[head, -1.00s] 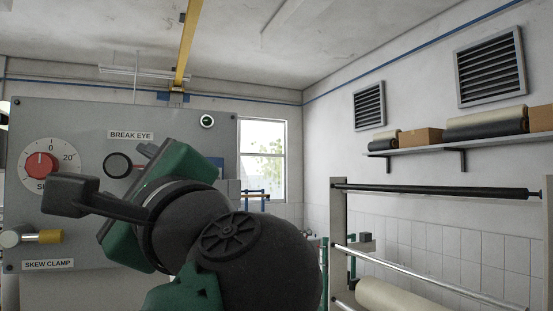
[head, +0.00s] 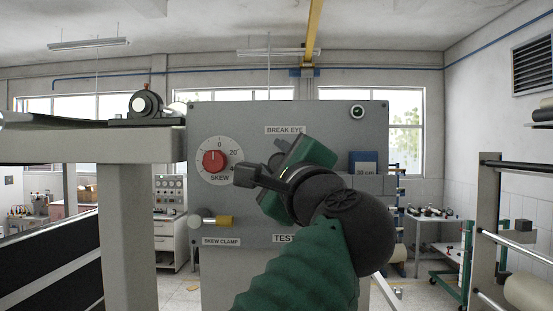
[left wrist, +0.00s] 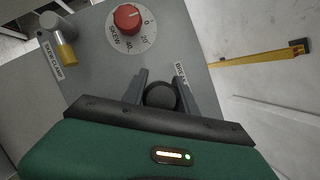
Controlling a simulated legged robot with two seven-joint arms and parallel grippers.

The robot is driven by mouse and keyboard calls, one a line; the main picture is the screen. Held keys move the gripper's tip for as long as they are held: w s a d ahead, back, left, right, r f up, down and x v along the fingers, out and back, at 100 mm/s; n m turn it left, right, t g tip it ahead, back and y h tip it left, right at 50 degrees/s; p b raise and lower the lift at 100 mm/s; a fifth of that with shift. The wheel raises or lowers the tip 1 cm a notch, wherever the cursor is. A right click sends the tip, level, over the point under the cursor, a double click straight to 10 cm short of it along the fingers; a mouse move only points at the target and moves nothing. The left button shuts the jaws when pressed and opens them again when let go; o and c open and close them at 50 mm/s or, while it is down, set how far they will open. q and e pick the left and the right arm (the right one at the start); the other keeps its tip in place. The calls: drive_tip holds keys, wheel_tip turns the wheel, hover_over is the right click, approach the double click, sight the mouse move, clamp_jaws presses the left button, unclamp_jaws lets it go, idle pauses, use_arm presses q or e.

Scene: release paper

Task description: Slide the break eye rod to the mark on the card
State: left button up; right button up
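The grey panel (head: 350,215) stands in front of me with its "BREAK EYE" label (head: 285,130). My left gripper (head: 280,160) is at the panel just below that label and hides most of the break eye there. In the left wrist view, the dark round end of the break eye rod (left wrist: 160,95) sits between the two fingers, which are apart on either side of it. I cannot tell if they touch it. A blue card (head: 363,164) with a white lower strip is to the right of the gripper. My right gripper is not in view.
A red skew dial (head: 213,160) and a skew clamp with a yellow end (head: 222,221) are on the panel left of the gripper. A grey post (head: 130,230) stands left of the panel. A roller frame (head: 488,220) is at the right.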

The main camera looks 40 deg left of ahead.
use_arm(q)
clamp_jaws()
idle(1.0)
